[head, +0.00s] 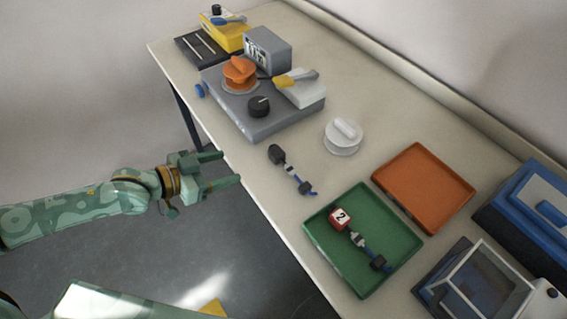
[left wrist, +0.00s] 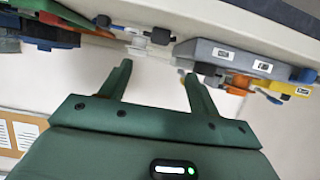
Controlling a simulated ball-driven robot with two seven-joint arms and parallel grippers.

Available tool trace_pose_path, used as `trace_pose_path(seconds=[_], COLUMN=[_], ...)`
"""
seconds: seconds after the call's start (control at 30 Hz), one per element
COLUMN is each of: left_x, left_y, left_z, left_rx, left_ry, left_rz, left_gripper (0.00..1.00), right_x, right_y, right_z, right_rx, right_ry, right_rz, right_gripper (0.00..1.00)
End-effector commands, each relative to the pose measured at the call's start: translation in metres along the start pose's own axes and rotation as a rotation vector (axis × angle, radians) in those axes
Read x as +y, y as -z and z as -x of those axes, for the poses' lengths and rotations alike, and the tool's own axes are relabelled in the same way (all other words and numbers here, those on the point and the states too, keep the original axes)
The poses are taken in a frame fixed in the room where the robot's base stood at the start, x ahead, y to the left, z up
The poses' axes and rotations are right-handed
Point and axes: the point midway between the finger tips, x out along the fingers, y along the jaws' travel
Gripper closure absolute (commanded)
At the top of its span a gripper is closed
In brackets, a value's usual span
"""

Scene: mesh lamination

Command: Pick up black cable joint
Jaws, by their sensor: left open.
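A black cable joint (head: 277,155) lies on the table, with a short light connector and a blue cable end trailing toward the front right. My right gripper is not seen.
The green tray (head: 316,232) and orange tray (head: 424,188) lie right of the joint. A white round knob (head: 343,137) stands behind it. A grey device (head: 262,122) with knobs stands at the left. A clear-lidded box (head: 480,284) and blue case (head: 530,214) are at right.

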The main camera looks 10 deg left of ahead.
Motion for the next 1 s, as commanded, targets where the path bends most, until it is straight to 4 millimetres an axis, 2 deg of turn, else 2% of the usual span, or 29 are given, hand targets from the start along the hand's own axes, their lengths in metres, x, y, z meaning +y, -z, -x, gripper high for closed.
trace_pose_path(seconds=[0.03,0.2,0.47,0.7,0.8,1.0], left_x=[0.001,0.001,0.000,0.000,0.000,0.000], left_y=[-0.003,-0.003,-0.001,-0.001,0.001,0.002], left_z=[-0.016,-0.053,-0.078,-0.116,-0.123,-0.123], left_rx=[0.003,0.000,-0.001,-0.001,-0.002,-0.002], left_ry=[-0.002,-0.002,-0.001,-0.001,-0.001,0.000], left_rz=[0.003,0.003,0.001,0.003,0.001,0.000], left_gripper=[0.38,0.38,0.38,0.38,0.38,0.38], right_x=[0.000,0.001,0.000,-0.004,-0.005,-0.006], right_y=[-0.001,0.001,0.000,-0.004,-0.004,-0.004], right_z=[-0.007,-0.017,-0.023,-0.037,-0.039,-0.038], right_rx=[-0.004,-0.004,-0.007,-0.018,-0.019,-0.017], right_ry=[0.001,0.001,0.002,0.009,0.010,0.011], right_rz=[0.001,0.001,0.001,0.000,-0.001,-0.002], right_gripper=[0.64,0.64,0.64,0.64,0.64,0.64])
